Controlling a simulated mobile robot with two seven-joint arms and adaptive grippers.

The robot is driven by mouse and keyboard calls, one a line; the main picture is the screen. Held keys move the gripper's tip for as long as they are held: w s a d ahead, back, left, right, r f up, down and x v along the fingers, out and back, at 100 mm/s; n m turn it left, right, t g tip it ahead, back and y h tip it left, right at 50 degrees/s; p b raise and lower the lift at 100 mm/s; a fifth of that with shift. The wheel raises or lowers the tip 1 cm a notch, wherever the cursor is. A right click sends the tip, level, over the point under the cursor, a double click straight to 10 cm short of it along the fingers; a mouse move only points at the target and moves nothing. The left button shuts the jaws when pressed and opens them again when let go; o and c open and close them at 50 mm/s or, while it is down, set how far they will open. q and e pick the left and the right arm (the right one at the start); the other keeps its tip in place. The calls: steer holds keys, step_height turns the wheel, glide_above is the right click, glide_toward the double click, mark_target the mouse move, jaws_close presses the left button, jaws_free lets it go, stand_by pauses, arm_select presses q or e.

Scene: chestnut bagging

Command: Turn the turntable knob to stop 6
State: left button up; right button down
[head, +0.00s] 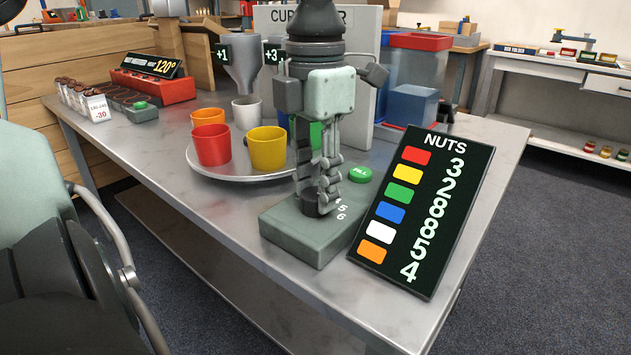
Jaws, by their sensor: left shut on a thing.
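My left gripper (318,185) points straight down over the grey-green control box (310,240) in the head view. Its fingers are shut around the dark turntable knob (311,205) on top of the box. White stop numbers show to the right of the knob; 5 and 6 can be read, and the gripper hides the others. I cannot tell which stop the knob points to. The round turntable (215,172) behind carries red (211,146), yellow (267,150), orange, white and green cups, with some blue partly hidden by the gripper. My right gripper is not in view.
A green FILL button (360,174) sits right of the gripper. A black NUTS board (425,212) leans close to the box's right side. The cup filler panel (362,60) and funnels (243,62) stand behind. The table's (215,215) front left is clear.

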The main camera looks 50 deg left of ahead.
mark_target(315, 193)
arm_select(q)
steer(key=o, duration=1.2)
steer(key=shift+c, duration=0.2)
steer(key=shift+r, duration=0.15)
step_height(315, 193, up, 12)
